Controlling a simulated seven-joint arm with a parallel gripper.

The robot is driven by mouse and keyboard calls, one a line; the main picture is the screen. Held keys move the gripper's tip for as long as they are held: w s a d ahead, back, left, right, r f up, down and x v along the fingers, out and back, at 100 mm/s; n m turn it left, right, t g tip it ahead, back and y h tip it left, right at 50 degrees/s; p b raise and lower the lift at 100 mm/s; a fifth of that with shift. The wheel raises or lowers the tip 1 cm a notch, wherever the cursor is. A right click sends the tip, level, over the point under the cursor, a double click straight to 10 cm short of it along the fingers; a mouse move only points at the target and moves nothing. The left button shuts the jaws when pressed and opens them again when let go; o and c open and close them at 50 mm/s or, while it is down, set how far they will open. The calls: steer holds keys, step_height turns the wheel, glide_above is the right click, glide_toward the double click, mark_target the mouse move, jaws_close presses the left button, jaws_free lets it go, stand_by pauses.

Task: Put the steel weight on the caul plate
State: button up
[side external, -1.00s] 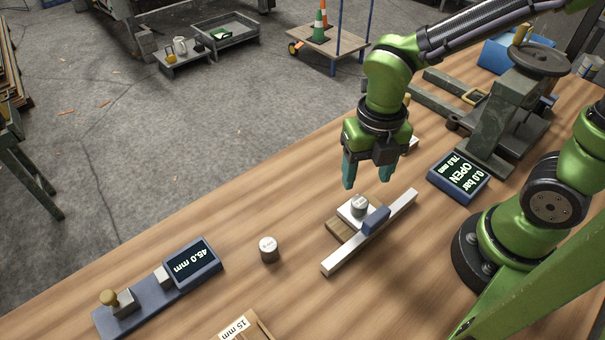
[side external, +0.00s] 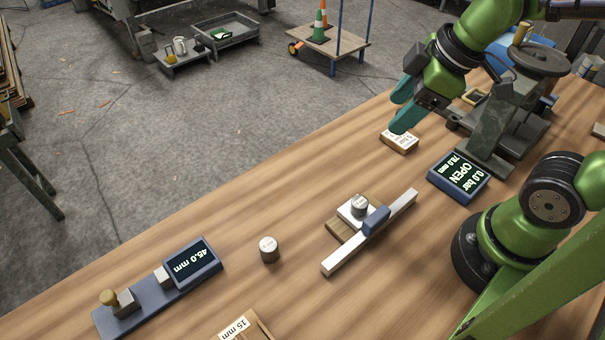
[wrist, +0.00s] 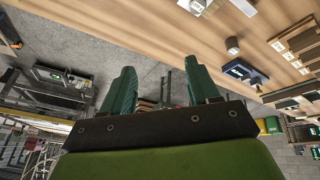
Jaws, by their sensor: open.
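A steel weight (side external: 359,205), a short grey cylinder, stands upright on a pale square plate (side external: 346,213), which looks like the caul plate. The plate lies on a small wooden veneer stack (side external: 335,230). A second similar steel cylinder (side external: 269,250) stands alone on the bench to the left; it also shows in the wrist view (wrist: 232,46). My gripper (side external: 396,112) is open and empty, raised and tilted, well apart from the stack towards the back. In the wrist view the two teal fingers (wrist: 160,68) are spread with nothing between them.
A pale bar with a blue block (side external: 340,262) lies beside the stack. A small labelled block (side external: 400,142) lies below my gripper.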

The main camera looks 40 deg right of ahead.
steer(key=d+m+t, duration=0.1)
steer(key=m, duration=0.3)
steer(key=d+r+m, duration=0.1)
steer(key=m, duration=0.3)
steer(key=d+r+m+t, duration=0.1)
steer(key=m, duration=0.3)
steer(key=shift+s+r+t, duration=0.25)
steer(key=shift+s+t, duration=0.05)
steer(key=shift+s, duration=0.1)
